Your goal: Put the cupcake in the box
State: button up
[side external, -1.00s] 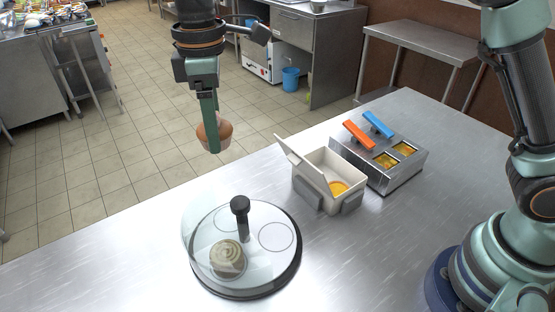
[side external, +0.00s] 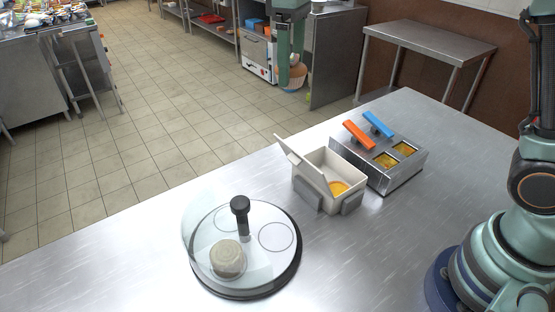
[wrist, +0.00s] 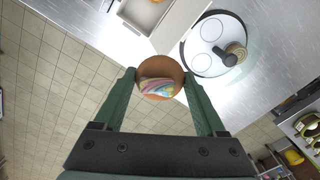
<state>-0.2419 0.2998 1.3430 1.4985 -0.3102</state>
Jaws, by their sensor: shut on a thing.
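My gripper (wrist: 160,88) is shut on the cupcake (wrist: 160,78), which has a brown cup and colourful swirled frosting. In the side view my gripper (side external: 291,80) is high above the table, with the cupcake (side external: 296,77) partly hidden behind a finger. The box (side external: 316,172) is cream coloured, stands on the steel table and has its lid raised at the left. A round yellow-orange thing lies inside it. The box also shows at the top of the wrist view (wrist: 138,20). The cupcake is well above the box and apart from it.
A round stand (side external: 270,262) with a clear cover, black knob and a swirled roll (side external: 228,258) is left of the box. A steel container (side external: 400,175) with orange and blue handles stands close behind the box at the right. The table (side external: 120,265) is clear at the left.

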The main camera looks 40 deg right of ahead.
jog(key=s+d+m, duration=0.2)
jog(key=d+m, duration=0.1)
jog(key=d, duration=0.5)
jog(key=shift+w+f, duration=0.1)
jog(key=shift+f, duration=10.75)
jog(key=shift+f, duration=0.2)
jog(key=o, duration=1.3)
jog(key=shift+c, duration=0.7)
jog(key=shift+r, duration=0.1)
